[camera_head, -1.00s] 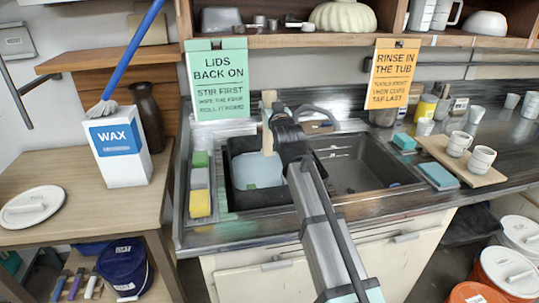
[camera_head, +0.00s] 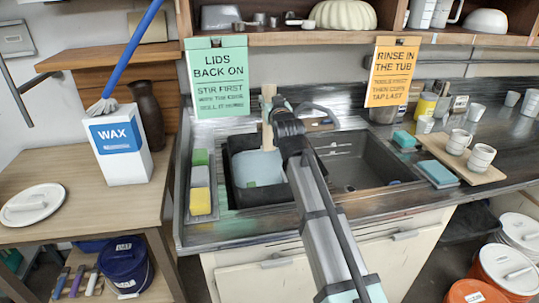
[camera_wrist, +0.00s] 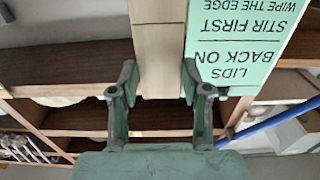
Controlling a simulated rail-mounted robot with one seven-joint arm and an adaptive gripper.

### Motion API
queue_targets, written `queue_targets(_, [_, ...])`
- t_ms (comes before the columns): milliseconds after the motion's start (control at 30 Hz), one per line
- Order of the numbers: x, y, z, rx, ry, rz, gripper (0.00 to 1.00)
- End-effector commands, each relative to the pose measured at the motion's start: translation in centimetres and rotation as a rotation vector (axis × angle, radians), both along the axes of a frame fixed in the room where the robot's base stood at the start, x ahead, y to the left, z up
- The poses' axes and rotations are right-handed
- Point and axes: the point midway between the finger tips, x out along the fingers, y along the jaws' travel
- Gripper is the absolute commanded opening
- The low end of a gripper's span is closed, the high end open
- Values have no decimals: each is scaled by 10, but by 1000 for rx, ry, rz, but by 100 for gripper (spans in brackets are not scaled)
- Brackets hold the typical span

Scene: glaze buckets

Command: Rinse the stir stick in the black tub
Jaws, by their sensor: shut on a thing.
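The stir stick (camera_head: 267,120) is a pale wooden paddle, held roughly upright above the black tub (camera_head: 233,190), which sits in the left basin of the sink with bluish water in it. My gripper (camera_wrist: 158,82) is shut on the stick, with one finger on each side of it. In the head view my arm hides much of the gripper (camera_head: 277,108) and part of the tub's right side. The stick's lower end appears near the far part of the water; I cannot tell whether it touches it.
Sponges (camera_head: 200,178) lie in a tray left of the tub. A right basin (camera_head: 350,165), a faucet (camera_head: 322,112) and a board (camera_head: 455,160) with cups are to the right. A green sign (camera_head: 219,80) and an orange sign (camera_head: 393,72) hang from the shelf above.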

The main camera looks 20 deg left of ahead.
Motion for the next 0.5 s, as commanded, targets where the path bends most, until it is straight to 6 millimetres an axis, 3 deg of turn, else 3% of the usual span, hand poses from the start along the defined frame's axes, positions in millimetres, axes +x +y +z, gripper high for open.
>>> queue_targets(167, [0,0,5,1,-1,0,0])
queue_targets(500, [0,0,34,1,-1,0,0])
